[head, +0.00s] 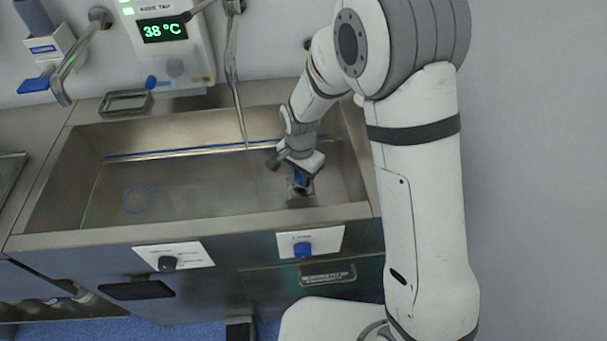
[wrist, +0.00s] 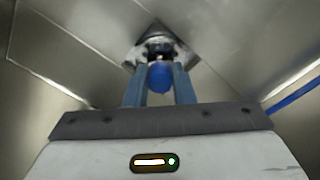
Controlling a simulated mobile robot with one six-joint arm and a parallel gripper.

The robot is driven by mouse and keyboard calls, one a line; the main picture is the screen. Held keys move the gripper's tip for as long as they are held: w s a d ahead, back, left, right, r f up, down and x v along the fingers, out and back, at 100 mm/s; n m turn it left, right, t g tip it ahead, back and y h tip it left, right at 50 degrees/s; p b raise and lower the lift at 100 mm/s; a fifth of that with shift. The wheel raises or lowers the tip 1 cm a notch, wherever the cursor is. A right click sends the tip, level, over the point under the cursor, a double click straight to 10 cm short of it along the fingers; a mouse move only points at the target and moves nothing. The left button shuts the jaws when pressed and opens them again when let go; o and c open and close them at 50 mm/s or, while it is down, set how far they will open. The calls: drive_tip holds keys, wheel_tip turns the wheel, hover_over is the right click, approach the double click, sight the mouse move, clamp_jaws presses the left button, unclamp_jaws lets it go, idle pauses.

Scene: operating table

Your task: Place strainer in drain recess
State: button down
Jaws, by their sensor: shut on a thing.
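My gripper (head: 300,181) reaches down into the steel sink (head: 205,185) at its right side. In the wrist view, my gripper (wrist: 160,82) has its two blue-grey fingers shut on the blue knob of the strainer (wrist: 159,75). The strainer's metal part shows beyond the fingertips, over a dark square-edged patch of the sink floor. In the head view the strainer is mostly hidden by the gripper. I cannot tell whether the strainer is seated in the drain recess or just above it, as the recess is covered.
A blue ring outline (head: 139,199) marks the sink floor at left. A tap spout (head: 236,80) hangs over the sink's back. The sink's front rim (head: 190,229) and right wall lie close to my arm. The middle of the basin is clear.

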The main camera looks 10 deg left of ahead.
drive_tip(key=shift+f, duration=0.25)
drive_tip(key=c, duration=1.2)
unclamp_jaws()
drive_tip(key=shift+c, duration=0.2)
drive_tip(key=shift+r, duration=0.15)
wheel_tip(320, 180, up, 12)
drive_tip(key=s+d+r+n, duration=0.1)
drive_tip(key=s+d+r, duration=0.1)
drive_tip(key=d, duration=0.2)
drive_tip(key=s+d+r+n+t, duration=0.1)
drive_tip(key=s+d+r, duration=0.1)
drive_tip(key=d, duration=0.3)
drive_tip(key=s+d+r+n, duration=0.1)
drive_tip(key=s+d+r, duration=0.1)
drive_tip(key=d, duration=0.3)
drive_tip(key=shift+s+d+r+p, duration=0.15)
drive_tip(key=shift+r+p, duration=0.15)
drive_tip(key=shift+r, duration=0.6)
drive_tip(key=s+d+r+n+t, duration=0.1)
drive_tip(key=s+d+n, duration=0.2)
drive_tip(key=s+d, duration=0.5)
drive_tip(key=shift+s+d+r, duration=0.2)
drive_tip(key=shift+s+d, duration=0.1)
drive_tip(key=shift+s, duration=0.6)
